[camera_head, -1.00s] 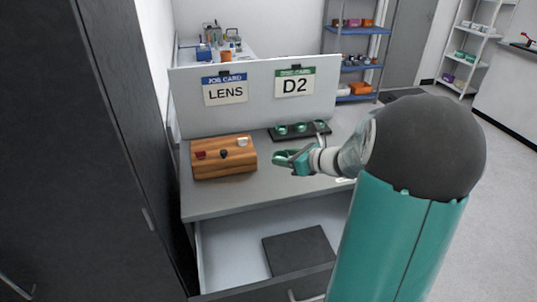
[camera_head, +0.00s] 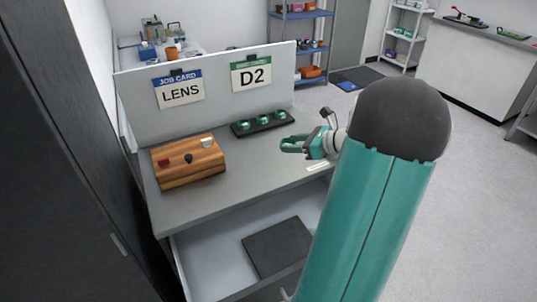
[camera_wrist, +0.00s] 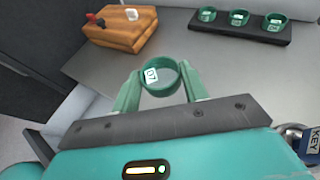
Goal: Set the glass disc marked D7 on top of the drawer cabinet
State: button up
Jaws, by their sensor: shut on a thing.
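My gripper (camera_wrist: 158,84) is shut on the glass disc (camera_wrist: 171,90), a clear disc in a green ring with a white D7 label. In the head view my gripper (camera_head: 291,145) is above the right part of the grey worktop (camera_head: 205,206). An open drawer (camera_head: 208,262) with a dark mat (camera_head: 278,248) lies under the worktop's front edge. I cannot tell whether this unit is the drawer cabinet.
A black rack (camera_head: 262,124) holds several green-ringed discs at the back. A wooden block with knobs (camera_head: 188,163) stands left. An upright panel (camera_head: 213,105) carries LENS and D2 cards. A dark cabinet (camera_head: 60,170) closes the left side. The worktop's middle is clear.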

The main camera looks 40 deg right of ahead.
jog(key=w+f, duration=0.2)
jog(key=w, duration=0.2)
send_over(277, 161)
jog(key=f, duration=0.4)
jog(key=shift+s+a+f, duration=0.15)
jog(key=shift+s+f, duration=0.2)
jog(key=shift+f, duration=0.05)
jog(key=shift+w+f, duration=0.2)
jog(key=shift+f, duration=0.75)
jog(key=shift+w+f, duration=0.15)
jog(key=shift+f, duration=0.8)
jog(key=o, duration=0.9)
jog(key=shift+f, duration=0.15)
jog(key=shift+o, duration=0.5)
